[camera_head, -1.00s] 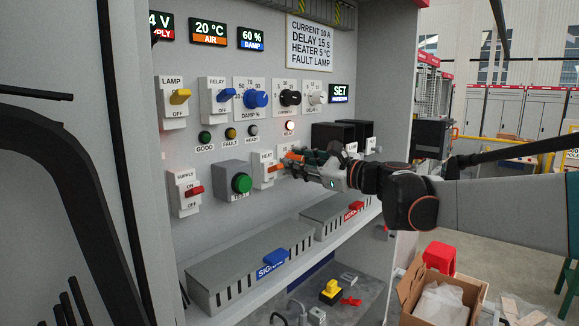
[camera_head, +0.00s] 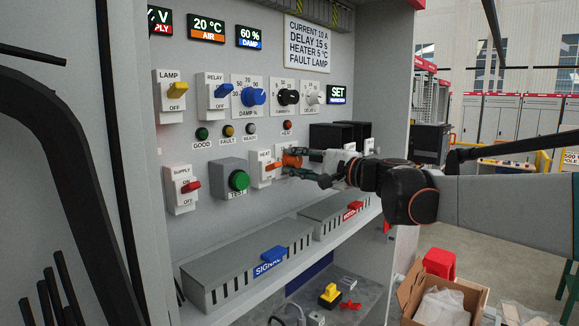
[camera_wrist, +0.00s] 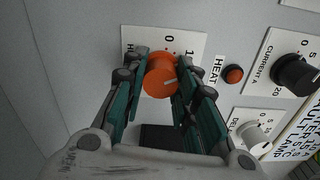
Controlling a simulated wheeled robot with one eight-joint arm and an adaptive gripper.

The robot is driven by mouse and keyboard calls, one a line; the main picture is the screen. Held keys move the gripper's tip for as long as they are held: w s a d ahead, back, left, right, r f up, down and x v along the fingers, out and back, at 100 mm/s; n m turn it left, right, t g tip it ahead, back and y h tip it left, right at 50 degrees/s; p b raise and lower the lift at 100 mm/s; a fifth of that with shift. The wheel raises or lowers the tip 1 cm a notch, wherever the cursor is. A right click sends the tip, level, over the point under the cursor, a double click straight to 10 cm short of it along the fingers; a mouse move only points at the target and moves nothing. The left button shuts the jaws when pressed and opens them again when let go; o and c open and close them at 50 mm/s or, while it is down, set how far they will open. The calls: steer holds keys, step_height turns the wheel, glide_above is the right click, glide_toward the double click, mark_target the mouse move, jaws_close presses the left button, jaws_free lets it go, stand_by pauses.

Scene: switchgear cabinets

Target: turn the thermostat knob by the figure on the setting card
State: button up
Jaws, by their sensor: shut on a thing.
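The thermostat knob (camera_head: 291,159) is orange and sits on a white scale plate right of the HEAT switch (camera_head: 264,168). The knob also shows in the wrist view (camera_wrist: 160,77), with a white pointer line toward the right of that picture. My gripper (camera_head: 292,164) is shut on the knob, one finger on each side of it. My gripper's fingers (camera_wrist: 161,88) partly hide the scale in the wrist view. The setting card (camera_head: 307,43) reads CURRENT 10 A, DELAY 15 S, HEATER 5 °C, FAULT LAMP. The HEAT lamp (camera_head: 287,125) looks unlit.
A blue DAMP knob (camera_head: 253,96), a black current knob (camera_head: 288,97) and a pale delay knob (camera_head: 312,95) sit above. The air display (camera_head: 206,29) reads 20 °C. A ledge (camera_head: 250,260) runs below.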

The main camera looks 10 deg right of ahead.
steer(key=n, duration=0.5)
steer(key=shift+s+b, duration=0.1)
steer(key=shift+b, duration=0.25)
steer(key=shift+f+n, duration=0.1)
steer(key=shift+n, duration=0.2)
steer(key=o, duration=1)
steer(key=shift+o, duration=0.2)
